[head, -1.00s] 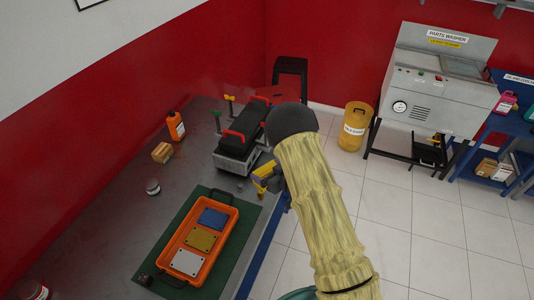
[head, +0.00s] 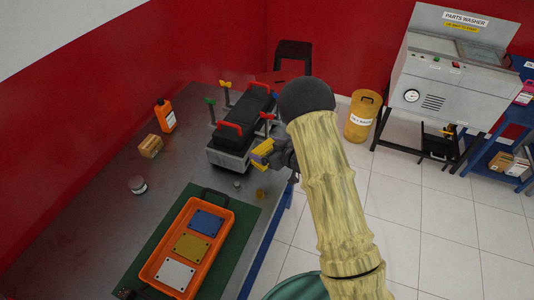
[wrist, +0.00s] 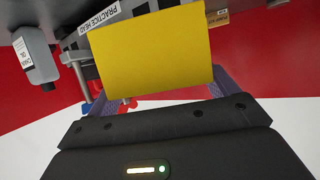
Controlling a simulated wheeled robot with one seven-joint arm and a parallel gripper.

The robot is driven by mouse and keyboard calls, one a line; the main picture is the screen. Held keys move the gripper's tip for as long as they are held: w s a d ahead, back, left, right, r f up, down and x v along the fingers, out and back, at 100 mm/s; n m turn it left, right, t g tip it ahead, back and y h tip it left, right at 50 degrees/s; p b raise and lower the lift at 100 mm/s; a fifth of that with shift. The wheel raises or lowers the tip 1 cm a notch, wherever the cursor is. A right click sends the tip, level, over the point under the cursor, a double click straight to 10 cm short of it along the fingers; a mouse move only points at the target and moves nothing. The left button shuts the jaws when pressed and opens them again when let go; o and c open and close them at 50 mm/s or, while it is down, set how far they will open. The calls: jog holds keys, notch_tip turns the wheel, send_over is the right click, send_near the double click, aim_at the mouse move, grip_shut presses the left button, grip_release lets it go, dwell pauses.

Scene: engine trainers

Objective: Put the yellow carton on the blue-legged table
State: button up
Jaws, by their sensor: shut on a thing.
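The yellow carton (head: 262,150) is held in my gripper (head: 268,157), beside the near right end of the black engine head. In the wrist view the yellow carton (wrist: 152,47) fills the upper middle, between the two fingers of my gripper (wrist: 155,92). The gripper is shut on it. The blue-legged table (head: 82,218) is a long grey-topped bench at the left and middle, with blue leg parts at its right edge. I cannot tell whether the carton touches the engine head or the table top.
On the bench are the black engine head (head: 238,127) on a grey stand, an orange tray (head: 149,268) on a green mat, an orange bottle (head: 165,115), a small brown box (head: 150,146) and a jar (head: 137,185). Bare top lies left of the tray. A yellow bin (head: 361,122) stands beyond.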

jog(key=shift+w+f+b, duration=0.25)
jog(key=shift+f+b, duration=0.1)
jog(key=shift+f, duration=0.2)
jog(key=shift+w+f+b, duration=0.2)
jog(key=shift+f+b, duration=0.1)
jog(key=shift+f, duration=0.25)
jog(key=shift+r, duration=0.1)
jog(key=shift+f+b, duration=2.35)
jog(key=shift+f, duration=1.05)
jog(key=shift+f+b, duration=0.4)
jog(key=shift+f, duration=0.2)
jog(key=o, duration=1.1)
jog(key=shift+s, duration=0.1)
jog(key=b+v, duration=0.1)
jog(key=v, duration=1.6)
jog(key=shift+r+b, duration=0.25)
jog(key=shift+b, duration=0.15)
